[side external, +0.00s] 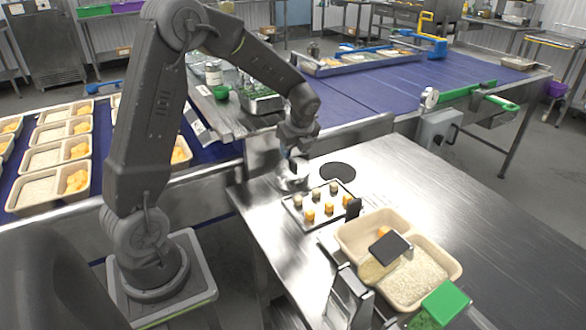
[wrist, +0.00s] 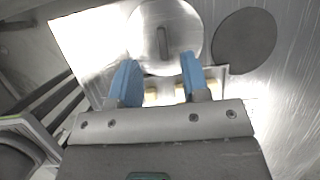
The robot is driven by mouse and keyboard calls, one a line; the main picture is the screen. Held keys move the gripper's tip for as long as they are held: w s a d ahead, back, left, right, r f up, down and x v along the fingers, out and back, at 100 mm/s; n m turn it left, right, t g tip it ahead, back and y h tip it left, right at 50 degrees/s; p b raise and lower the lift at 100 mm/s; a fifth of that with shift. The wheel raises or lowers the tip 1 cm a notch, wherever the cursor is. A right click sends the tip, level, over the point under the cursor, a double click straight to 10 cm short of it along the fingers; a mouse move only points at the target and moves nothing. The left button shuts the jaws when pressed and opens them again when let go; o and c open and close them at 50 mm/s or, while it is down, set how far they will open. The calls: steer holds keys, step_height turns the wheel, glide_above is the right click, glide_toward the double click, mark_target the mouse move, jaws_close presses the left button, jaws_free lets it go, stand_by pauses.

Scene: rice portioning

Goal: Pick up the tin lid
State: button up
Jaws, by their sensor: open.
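The tin lid (wrist: 185,28) is a round, shiny metal disc with a narrow upright handle (wrist: 163,42) across its middle. In the wrist view it lies just beyond my fingertips, and its upper edge is cut off by the frame. My gripper (wrist: 158,76) is open and empty. Its two blue fingertips are spread to either side of the handle's line, short of it. In the side view my gripper (side external: 297,158) points down just above the lid (side external: 290,183), which is partly hidden and small there. I cannot tell what the lid rests on.
A dark round disc (side external: 338,171) lies right of the lid. A small tray (side external: 296,216) of pale and orange pieces stands in front. A beige compartment tray (side external: 345,229) with rice stands nearer, beside a green block (side external: 446,301). The steel table's right side (side external: 430,180) is clear.

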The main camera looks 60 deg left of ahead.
mark_target(293, 161)
steer(key=x, duration=0.5)
steer(key=shift+w+d, duration=0.15)
steer(key=shift+d, duration=0.15)
steer(key=shift+c, duration=0.3)
jaws_close()
